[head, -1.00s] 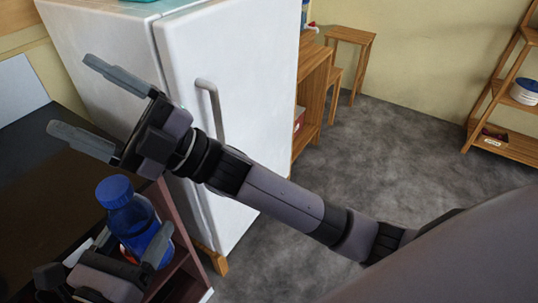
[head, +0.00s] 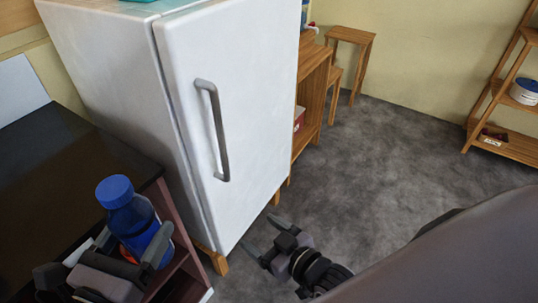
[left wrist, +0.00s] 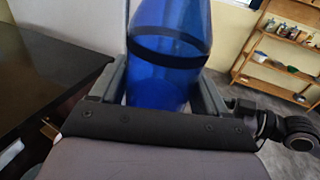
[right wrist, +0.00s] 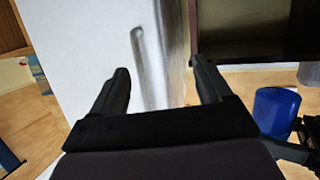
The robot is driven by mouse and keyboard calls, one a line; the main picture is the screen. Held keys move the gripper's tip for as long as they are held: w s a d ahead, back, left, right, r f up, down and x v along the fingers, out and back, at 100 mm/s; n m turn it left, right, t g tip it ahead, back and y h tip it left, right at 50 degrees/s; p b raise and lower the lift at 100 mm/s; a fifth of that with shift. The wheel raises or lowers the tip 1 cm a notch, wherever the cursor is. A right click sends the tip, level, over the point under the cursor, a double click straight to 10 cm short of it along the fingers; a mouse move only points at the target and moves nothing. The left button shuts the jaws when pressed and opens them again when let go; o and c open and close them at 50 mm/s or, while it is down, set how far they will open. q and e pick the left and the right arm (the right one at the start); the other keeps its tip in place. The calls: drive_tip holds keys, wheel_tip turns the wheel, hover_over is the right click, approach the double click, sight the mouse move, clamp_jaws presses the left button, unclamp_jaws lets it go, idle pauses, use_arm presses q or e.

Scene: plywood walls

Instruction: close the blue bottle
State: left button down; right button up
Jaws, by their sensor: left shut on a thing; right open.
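The blue bottle (head: 143,219) is translucent with a dark band and has a blue cap (head: 114,191) on its top; I cannot tell how tight the cap is. My left gripper (head: 133,243) is shut around the bottle's body and holds it slightly tilted by the dark counter. In the left wrist view, the bottle (left wrist: 165,75) stands between the fingers, its cap out of frame. My right gripper (head: 259,232) is open and empty, to the right of the bottle. In the right wrist view, a blue cylinder (right wrist: 275,108), seemingly part of the bottle, shows at the right.
A white fridge (head: 225,95) with a grey handle (head: 214,130) stands behind the grippers. A dark counter (head: 60,190) is at the left. A wooden shelf rack (head: 505,110) and a stool (head: 350,45) stand farther back. The grey floor in the middle is free.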

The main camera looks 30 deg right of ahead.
drive_tip(key=s+d+f+m+g+h, duration=0.1)
drive_tip(key=s+d+f+g+h, duration=0.1)
drive_tip(key=s+d+f, duration=0.3)
drive_tip(key=s+f+g, duration=0.1)
drive_tip(key=s+f, duration=0.2)
drive_tip(key=s, duration=0.1)
drive_tip(key=shift+f+m, duration=0.3)
drive_tip(key=shift+f, duration=0.05)
use_arm(q)
drive_tip(key=shift+r, duration=0.1)
